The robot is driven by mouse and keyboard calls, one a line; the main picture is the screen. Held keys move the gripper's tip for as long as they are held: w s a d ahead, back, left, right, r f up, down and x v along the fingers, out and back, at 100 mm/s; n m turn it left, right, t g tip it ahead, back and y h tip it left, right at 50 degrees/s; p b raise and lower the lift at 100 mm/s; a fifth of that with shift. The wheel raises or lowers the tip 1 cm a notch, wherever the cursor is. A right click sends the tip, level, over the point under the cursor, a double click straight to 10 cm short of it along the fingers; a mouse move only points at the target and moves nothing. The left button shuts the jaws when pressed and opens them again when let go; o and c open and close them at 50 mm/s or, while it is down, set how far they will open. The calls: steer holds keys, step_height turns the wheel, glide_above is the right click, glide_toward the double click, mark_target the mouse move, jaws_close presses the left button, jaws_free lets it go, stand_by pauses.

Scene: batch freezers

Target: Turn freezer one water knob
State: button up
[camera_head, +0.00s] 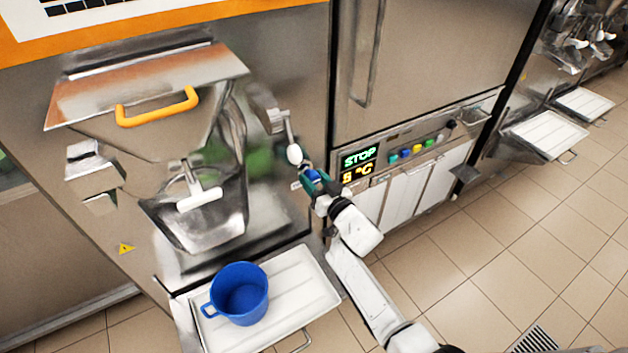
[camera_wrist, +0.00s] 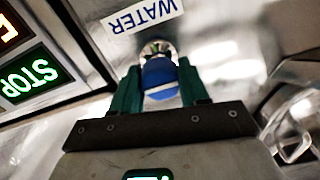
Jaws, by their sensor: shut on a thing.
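The water knob is blue with a metal stem and sits on the steel front of the freezer. In the wrist view the knob (camera_wrist: 160,78) lies between the two green fingers of my gripper (camera_wrist: 160,88), which is shut on it. A white "WATER" label (camera_wrist: 145,15) shows upside down beside the knob. In the head view my gripper (camera_head: 311,181) reaches the freezer front, just left of the display, with a bit of the blue knob (camera_head: 312,175) showing between its fingers. How far the knob is turned cannot be told.
A lit display (camera_head: 359,164) reads STOP and a temperature, with coloured buttons to its right. A white-tipped lever (camera_head: 294,153) hangs just above my gripper. A blue bucket (camera_head: 239,294) stands on a white tray (camera_head: 295,290) below.

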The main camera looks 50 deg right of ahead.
steer(key=shift+a+n, duration=0.15)
steer(key=shift+n, duration=1.35)
steer(key=n, duration=0.6)
steer(key=n+b, duration=0.1)
steer(key=n, duration=0.2)
steer(key=shift+g+h, duration=0.3)
steer(key=shift+n, duration=0.4)
steer(key=o, duration=1)
steer(key=shift+o, duration=0.2)
steer(key=shift+s, duration=0.1)
steer(key=p+v, duration=0.1)
steer(key=v, duration=0.9)
steer(key=shift+s+r, duration=0.2)
steer(key=shift+s, duration=0.2)
